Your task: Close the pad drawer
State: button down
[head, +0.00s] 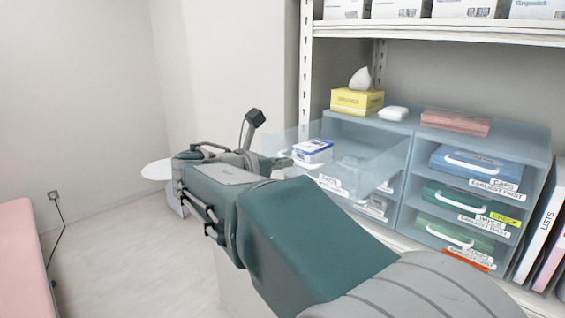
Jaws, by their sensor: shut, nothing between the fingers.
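The pad drawer (375,170) is a clear bluish tray pulled out from the upper left of the blue drawer unit (402,124). A white-and-blue box (312,149) and paler items sit in it. A white label (332,185) is on its front; its lettering is too small to read surely. My gripper (277,162) is shut and empty at the drawer's front left end. It is small and partly hidden by my arm, so I cannot tell whether it touches the drawer.
Shut drawers with white handles (474,163) fill the unit's right column. A yellow tissue box (357,101) and a red pack (455,123) stand on top. Binders (540,222) stand at the right. A pink couch (17,252) is at the left; the floor (110,240) between is clear.

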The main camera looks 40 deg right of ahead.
send_over(347, 158)
jog(key=shift+s+a, duration=0.1)
jog(key=shift+a, duration=0.3)
jog(key=shift+d+r, duration=0.1)
jog(key=shift+d, duration=0.15)
dwell(0.3)
